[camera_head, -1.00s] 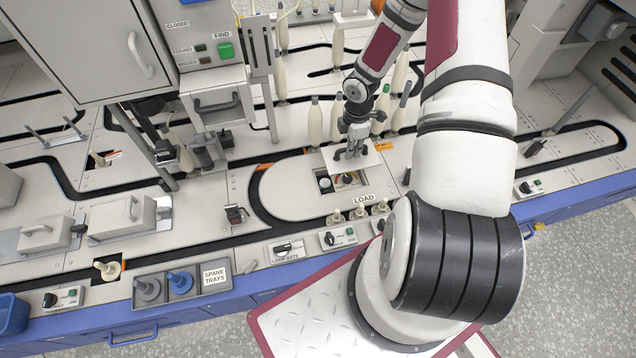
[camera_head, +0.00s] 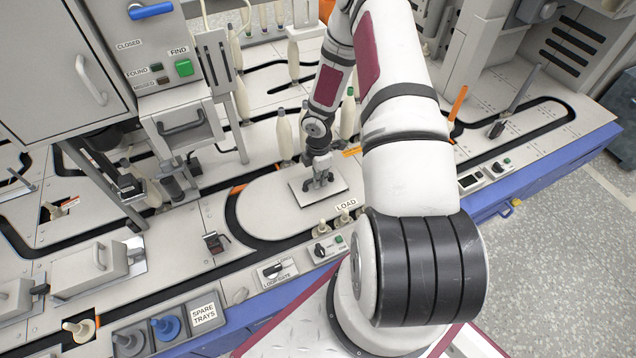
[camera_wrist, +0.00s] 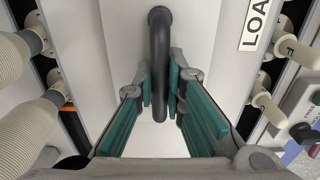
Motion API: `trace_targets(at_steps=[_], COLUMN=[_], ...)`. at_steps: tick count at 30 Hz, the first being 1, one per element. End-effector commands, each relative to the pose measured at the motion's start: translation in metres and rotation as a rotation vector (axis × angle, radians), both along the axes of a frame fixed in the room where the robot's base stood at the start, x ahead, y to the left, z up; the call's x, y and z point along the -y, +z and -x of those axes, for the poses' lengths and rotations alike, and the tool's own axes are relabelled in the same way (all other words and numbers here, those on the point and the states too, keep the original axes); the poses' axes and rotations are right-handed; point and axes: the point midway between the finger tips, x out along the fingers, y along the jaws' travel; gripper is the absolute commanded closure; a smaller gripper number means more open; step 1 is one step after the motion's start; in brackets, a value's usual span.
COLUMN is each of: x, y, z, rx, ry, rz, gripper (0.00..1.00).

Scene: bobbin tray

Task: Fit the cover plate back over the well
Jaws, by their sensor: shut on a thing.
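The cover plate (camera_head: 337,187) is a pale, flat rectangle with a dark bar handle, lying over the rounded island of the bench. My gripper (camera_head: 320,181) is above its middle. In the wrist view, my gripper (camera_wrist: 161,88) has its green-padded fingers closed on the black handle (camera_wrist: 159,40), and the pale plate (camera_wrist: 122,45) fills the middle beneath. The well is hidden under the plate. A dark line shows along the plate's near edge; I cannot tell whether the plate is seated flush or slightly raised.
Pale bobbins on pegs (camera_head: 285,135) stand behind the island, close to my arm. The LOAD label (camera_head: 346,205) and small pegs (camera_head: 322,227) are in front. A loop gate switch (camera_head: 272,271) and spare trays (camera_head: 165,325) line the front edge.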

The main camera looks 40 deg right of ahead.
Motion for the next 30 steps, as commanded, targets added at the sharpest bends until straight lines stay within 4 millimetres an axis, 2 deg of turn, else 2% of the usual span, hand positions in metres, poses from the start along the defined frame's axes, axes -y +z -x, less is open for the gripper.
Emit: trace_targets(at_steps=[1, 3, 14, 15, 18, 26, 30], x=[-0.0001, 0.0001, -0.0001, -0.0002, -0.0002, -0.0001, 0.0003], y=[-0.0097, -0.015, -0.0172, -0.018, -0.0173, -0.017, -0.0103], z=[-0.0002, -0.0006, -0.0008, -0.0005, -0.0005, -0.0004, -0.0005], rx=[0.0, 0.001, 0.002, 0.001, 0.001, 0.001, 0.001], ry=[0.001, 0.0, 0.0, 0.0, 0.0, 0.0, -0.001], rz=[0.0, 0.0, 0.001, -0.001, -0.001, -0.001, 0.0], gripper=[1.0, 1.0, 1.0, 0.87, 0.69, 0.69, 0.69])
